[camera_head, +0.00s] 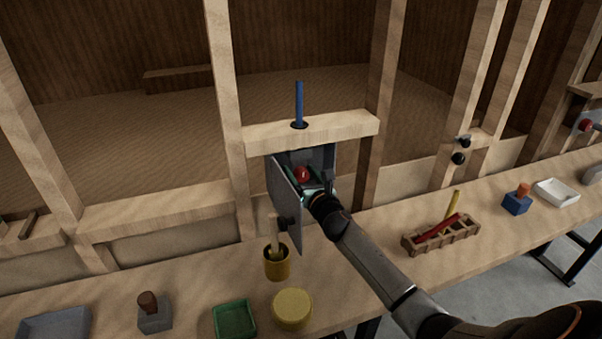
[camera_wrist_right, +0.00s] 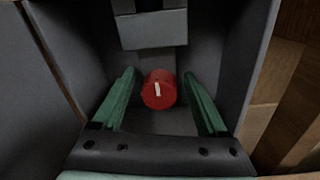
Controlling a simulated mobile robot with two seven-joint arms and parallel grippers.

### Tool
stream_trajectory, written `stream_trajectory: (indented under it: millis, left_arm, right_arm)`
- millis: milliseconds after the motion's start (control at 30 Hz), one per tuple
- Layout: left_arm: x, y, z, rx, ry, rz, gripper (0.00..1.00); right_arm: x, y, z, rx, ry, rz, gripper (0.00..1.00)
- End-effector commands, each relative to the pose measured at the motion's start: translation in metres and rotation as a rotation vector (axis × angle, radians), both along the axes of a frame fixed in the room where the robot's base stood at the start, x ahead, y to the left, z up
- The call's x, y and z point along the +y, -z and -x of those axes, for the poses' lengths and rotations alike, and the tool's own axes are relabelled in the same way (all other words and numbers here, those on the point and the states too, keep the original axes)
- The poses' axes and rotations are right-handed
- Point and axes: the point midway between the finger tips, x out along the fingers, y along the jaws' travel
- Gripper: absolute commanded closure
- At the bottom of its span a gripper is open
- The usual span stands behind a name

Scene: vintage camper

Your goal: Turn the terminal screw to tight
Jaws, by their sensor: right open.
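The terminal screw appears to be the red round knob (camera_head: 302,173) inside a grey box (camera_head: 318,158) whose door (camera_head: 287,203) stands open to the left. In the right wrist view the knob (camera_wrist_right: 159,89) shows a white line, nearly upright. My right gripper (camera_wrist_right: 160,92) is open, with one green finger on each side of the knob and gaps between. I cannot tell how deep the fingertips reach. In the head view my right gripper (camera_head: 312,185) is at the box mouth and partly hidden. My left gripper is not in view.
A blue rod (camera_head: 299,104) stands in the crossbeam above the box. The box walls are close around my right gripper.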

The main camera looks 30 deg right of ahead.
Motion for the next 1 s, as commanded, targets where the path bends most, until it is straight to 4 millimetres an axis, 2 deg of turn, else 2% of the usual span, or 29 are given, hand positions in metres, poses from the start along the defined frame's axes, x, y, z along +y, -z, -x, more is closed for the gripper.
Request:
stream_trajectory:
  millis: [67, 700, 1000]
  left_arm:
    - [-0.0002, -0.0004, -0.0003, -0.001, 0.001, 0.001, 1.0]
    - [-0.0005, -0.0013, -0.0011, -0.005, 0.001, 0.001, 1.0]
    - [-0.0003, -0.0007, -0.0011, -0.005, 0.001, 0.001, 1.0]
  right_arm:
    - [0.0001, 0.0002, 0.0002, 0.0, 0.0, 0.0, 0.3]
    - [0.0003, 0.0004, 0.0005, 0.0, 0.0, 0.0, 1.0]
    - [0.0004, 0.0006, 0.0004, -0.004, -0.001, -0.018, 1.0]
